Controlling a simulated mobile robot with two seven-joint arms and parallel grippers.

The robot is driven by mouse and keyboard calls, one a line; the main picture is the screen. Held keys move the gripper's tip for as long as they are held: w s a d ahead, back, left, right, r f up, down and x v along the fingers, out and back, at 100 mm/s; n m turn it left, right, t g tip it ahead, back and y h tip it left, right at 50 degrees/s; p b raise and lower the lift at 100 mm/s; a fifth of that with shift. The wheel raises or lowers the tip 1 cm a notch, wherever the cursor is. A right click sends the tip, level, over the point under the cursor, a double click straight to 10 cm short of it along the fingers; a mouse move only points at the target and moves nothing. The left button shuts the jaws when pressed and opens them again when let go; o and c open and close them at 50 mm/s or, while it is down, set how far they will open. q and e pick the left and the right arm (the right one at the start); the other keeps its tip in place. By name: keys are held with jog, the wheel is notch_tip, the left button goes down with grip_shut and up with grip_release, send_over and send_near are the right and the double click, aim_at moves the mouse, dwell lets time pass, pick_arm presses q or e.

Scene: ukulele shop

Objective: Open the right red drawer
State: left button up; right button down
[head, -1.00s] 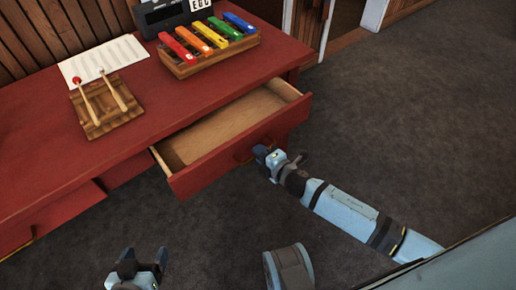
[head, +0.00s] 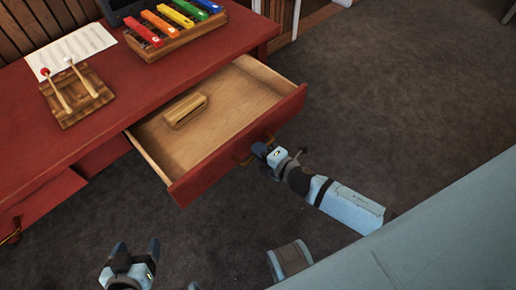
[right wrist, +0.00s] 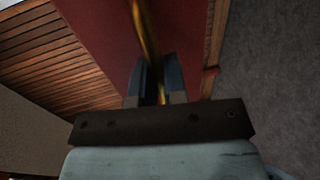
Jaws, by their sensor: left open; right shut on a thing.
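The right red drawer (head: 240,144) is pulled well out of the red desk (head: 150,85), and its bare wooden inside shows. A small wooden block (head: 186,109) lies in it. My right gripper (head: 262,151) is at the drawer front, shut on the brass handle (head: 243,160). In the right wrist view the handle (right wrist: 146,30) runs between the two fingers of my right gripper (right wrist: 158,85). My left gripper (head: 136,253) is open and empty above the floor, in front of the desk and apart from it.
On the desk top are a xylophone with coloured bars (head: 175,25), a white sheet (head: 70,50) and a wooden stand with two mallets (head: 77,95). Another drawer (head: 40,205) at the left is shut. The grey carpet (head: 400,90) to the right is clear.

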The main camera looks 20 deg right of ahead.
jog(key=c, duration=1.2)
grip_release()
jog(key=shift+s, duration=0.1)
pick_arm(q)
jog(key=shift+s, duration=0.1)
pick_arm(e)
jog(key=v, duration=1.3)
jog(key=shift+s, duration=0.3)
pick_arm(q)
jog(key=shift+f, duration=0.1)
pick_arm(e)
jog(key=shift+s+d, duration=0.1)
jog(key=shift+d, duration=0.05)
